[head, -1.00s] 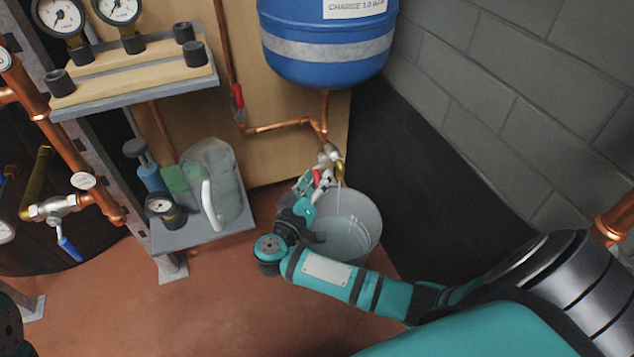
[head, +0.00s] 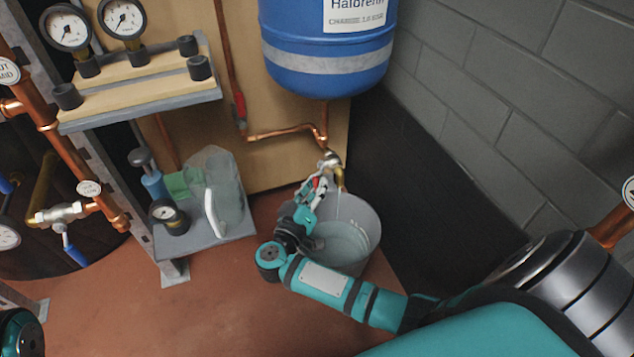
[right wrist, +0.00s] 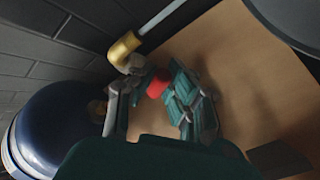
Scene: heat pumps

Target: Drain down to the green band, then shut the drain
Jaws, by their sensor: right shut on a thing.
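The drain valve (head: 331,159) sits under the blue tank (head: 328,48) at the end of a copper pipe. Its brass spout also shows in the right wrist view (right wrist: 124,47). A thin stream runs from the spout into a grey bucket (head: 370,232), which holds liquid. My right gripper (head: 318,186) is at the valve, shut on the red drain handle (right wrist: 158,83), which lies between its fingers in the right wrist view. Two dial gauges (head: 68,30) (head: 124,19) stand on the upper shelf; I cannot make out a green band on them. My left gripper is out of view.
A lower shelf (head: 205,240) at the left holds a clear jug (head: 220,190), a green cloth (head: 180,183), a blue hand pump (head: 152,180) and a small gauge (head: 168,215). A block wall (head: 500,110) stands at the right. The floor in front is clear.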

